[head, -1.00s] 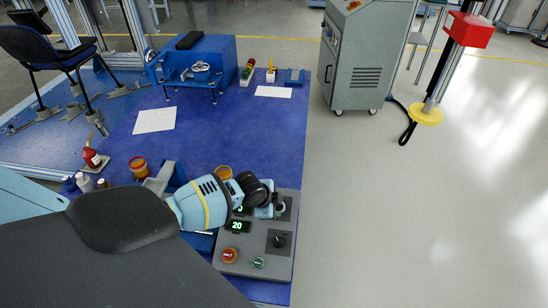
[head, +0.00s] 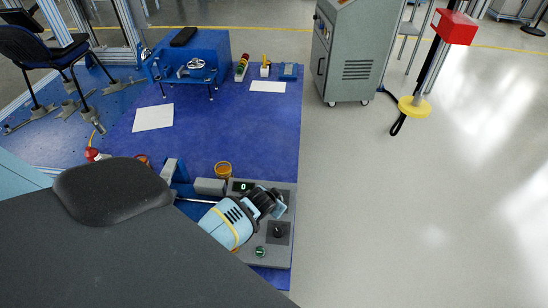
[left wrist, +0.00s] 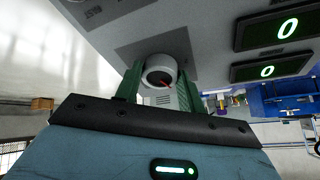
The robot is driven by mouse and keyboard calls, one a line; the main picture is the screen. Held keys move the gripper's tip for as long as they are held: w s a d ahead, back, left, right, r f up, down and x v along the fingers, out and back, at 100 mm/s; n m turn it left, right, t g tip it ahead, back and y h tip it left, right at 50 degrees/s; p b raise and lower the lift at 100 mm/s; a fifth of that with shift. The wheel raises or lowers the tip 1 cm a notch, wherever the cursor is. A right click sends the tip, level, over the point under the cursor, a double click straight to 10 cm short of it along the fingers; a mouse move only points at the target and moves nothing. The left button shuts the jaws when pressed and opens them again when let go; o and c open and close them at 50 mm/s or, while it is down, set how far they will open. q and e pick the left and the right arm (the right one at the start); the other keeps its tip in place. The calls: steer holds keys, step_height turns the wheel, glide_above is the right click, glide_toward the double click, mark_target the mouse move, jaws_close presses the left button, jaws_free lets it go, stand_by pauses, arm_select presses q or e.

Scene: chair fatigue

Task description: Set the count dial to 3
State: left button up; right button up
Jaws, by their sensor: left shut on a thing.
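The grey control panel (head: 262,258) lies at the blue table's near right edge. My left gripper (head: 279,208) reaches over its upper right part. In the left wrist view its green fingers are shut around a round pale dial (left wrist: 160,72) with a red pointer mark. A second, black dial (head: 278,231) stands free below the gripper in the head view. A small display (head: 243,187) at the panel's top reads 0. The left wrist view shows two green displays, the upper one (left wrist: 287,28) and lower one (left wrist: 267,71), each reading 0. My right gripper is not in view.
A green button (head: 260,252) sits at the panel's lower part. An orange cup (head: 223,169) and a grey block (head: 209,186) stand just beyond the panel. A blue machine (head: 195,63) is at the back.

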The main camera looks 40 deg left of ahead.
arm_select(q)
steer(key=shift+n, duration=0.6)
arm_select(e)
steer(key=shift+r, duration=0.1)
arm_select(q)
steer(key=shift+y, duration=0.3)
steer(key=o, duration=1)
steer(key=shift+r, duration=0.1)
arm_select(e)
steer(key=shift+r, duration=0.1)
arm_select(q)
steer(key=p+v, duration=0.3)
steer(key=v, duration=0.4)
steer(key=shift+s+d+r, duration=0.1)
steer(key=shift+s+r, duration=0.1)
steer(key=shift+r, duration=0.05)
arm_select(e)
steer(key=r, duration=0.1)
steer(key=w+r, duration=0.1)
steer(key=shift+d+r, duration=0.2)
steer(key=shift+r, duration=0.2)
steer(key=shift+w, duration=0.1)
